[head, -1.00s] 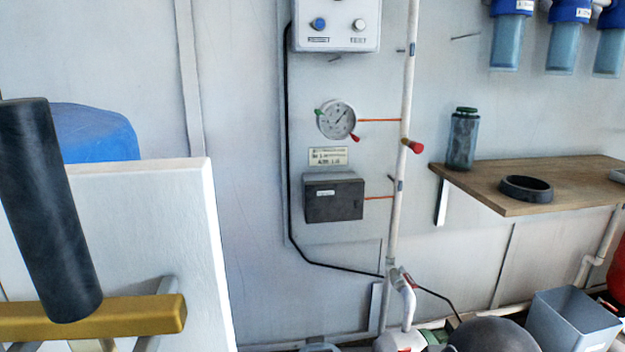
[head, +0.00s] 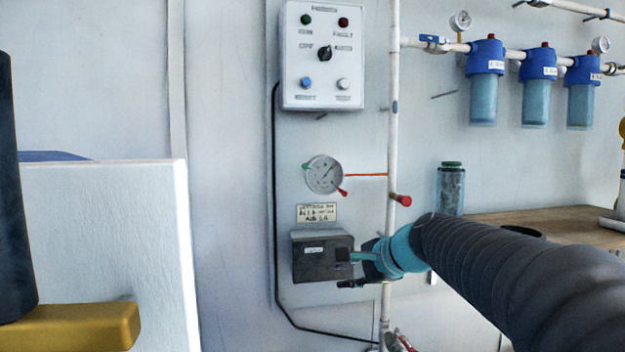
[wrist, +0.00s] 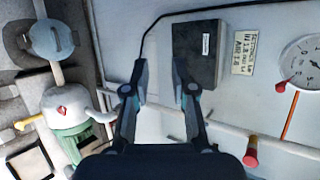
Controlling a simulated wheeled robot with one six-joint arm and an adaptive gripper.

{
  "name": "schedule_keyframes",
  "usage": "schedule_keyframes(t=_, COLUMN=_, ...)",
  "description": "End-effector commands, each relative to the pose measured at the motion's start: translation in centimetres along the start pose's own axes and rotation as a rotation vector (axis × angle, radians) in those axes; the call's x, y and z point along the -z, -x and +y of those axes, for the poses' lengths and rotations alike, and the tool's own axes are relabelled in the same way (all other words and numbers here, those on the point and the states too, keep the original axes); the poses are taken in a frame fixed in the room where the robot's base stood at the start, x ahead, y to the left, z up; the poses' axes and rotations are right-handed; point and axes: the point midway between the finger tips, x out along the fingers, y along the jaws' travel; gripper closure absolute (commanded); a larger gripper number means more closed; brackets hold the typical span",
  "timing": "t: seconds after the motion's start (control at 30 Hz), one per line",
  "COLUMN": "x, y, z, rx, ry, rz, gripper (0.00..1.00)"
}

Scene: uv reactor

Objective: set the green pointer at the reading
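The round white pressure gauge (head: 324,174) is on the wall panel. Its green pointer (head: 307,166) is at the upper left of the rim, and a red pointer (head: 342,191) is at the lower right. In the wrist view the gauge (wrist: 302,62) is cut by the right edge; the green pointer is out of frame there. My gripper (wrist: 162,78) is open and empty, its two fingers apart. In the head view my gripper (head: 350,270) is below the gauge, in front of the dark box; its fingertips are partly hard to make out.
A dark box (head: 318,258) and a label plate (head: 317,212) are below the gauge. A white pipe with a red-capped stub (head: 401,200) stands right of it. A control box (head: 322,60) hangs above. A shelf (head: 560,222) is at right; a white panel (head: 105,240) at left.

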Motion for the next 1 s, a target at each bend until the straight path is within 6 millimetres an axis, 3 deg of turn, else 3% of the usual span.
schedule_keyframes(t=0.1, x=0.3, y=-0.5, z=-7.5, rx=0.184, ry=-0.358, rz=-0.084, gripper=0.75)
schedule_keyframes(t=0.2, x=-0.5, y=1.0, z=-13.3, rx=0.312, ry=-0.646, rz=-0.195, gripper=0.75)
schedule_keyframes(t=0.33, x=-1.9, y=4.0, z=-18.5, rx=0.415, ry=-0.95, rz=-0.351, gripper=0.75)
schedule_keyframes(t=0.5, x=-2.1, y=4.8, z=-19.7, rx=0.42, ry=-1.198, rz=-0.445, gripper=0.75)
schedule_keyframes(t=0.67, x=-2.1, y=4.6, z=-19.7, rx=0.408, ry=-1.266, rz=-0.46, gripper=0.75)
schedule_keyframes(t=1.0, x=-2.7, y=0.6, z=-22.2, rx=0.403, ry=-1.267, rz=-0.461, gripper=0.75)
